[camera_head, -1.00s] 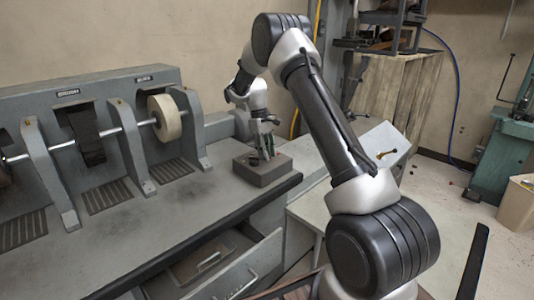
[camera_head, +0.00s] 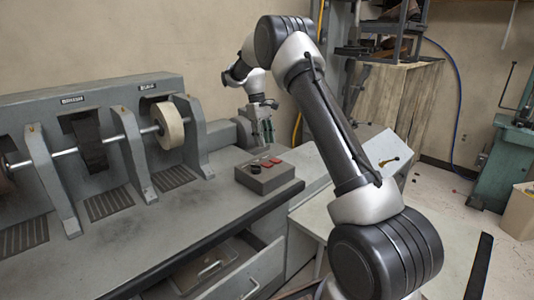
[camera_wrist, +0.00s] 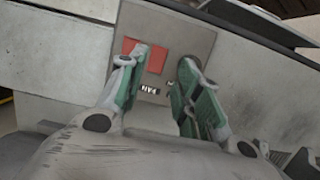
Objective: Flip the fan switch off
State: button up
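A grey control box (camera_head: 258,183) stands on the bench's right end, with red switches (camera_head: 270,161) and a dark round knob (camera_head: 255,169) on top.
A grey sanding machine with a wheel (camera_head: 168,124) and upright brackets fills the bench's left and back. A drawer (camera_head: 215,270) stands open below the bench's front edge (camera_head: 200,247). A pale sloped panel (camera_head: 385,150) is right of the box.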

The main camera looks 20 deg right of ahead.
jog(key=shift+v, duration=1.7)
jog(key=shift+m, duration=0.6)
jog(key=x, duration=0.4)
jog(key=shift+s+a+f, duration=0.2)
jog(key=shift+s+a, duration=0.15)
jog(key=shift+s, duration=0.15)
jog(key=s+r+m+t, duration=0.1)
jog(key=s+r, duration=0.4)
jog(key=s, duration=0.9)
jog(key=s+r+m+t, duration=0.1)
jog(key=s+r+t, duration=0.2)
jog(key=s, duration=1.1)
jog(key=s+r+t+y, duration=0.1)
jog(key=s+r+t, duration=0.2)
jog(key=s+r, duration=0.4)
jog(key=s, duration=0.7)
jog(key=shift+a+m, duration=0.2)
jog(key=shift+m, duration=0.2)
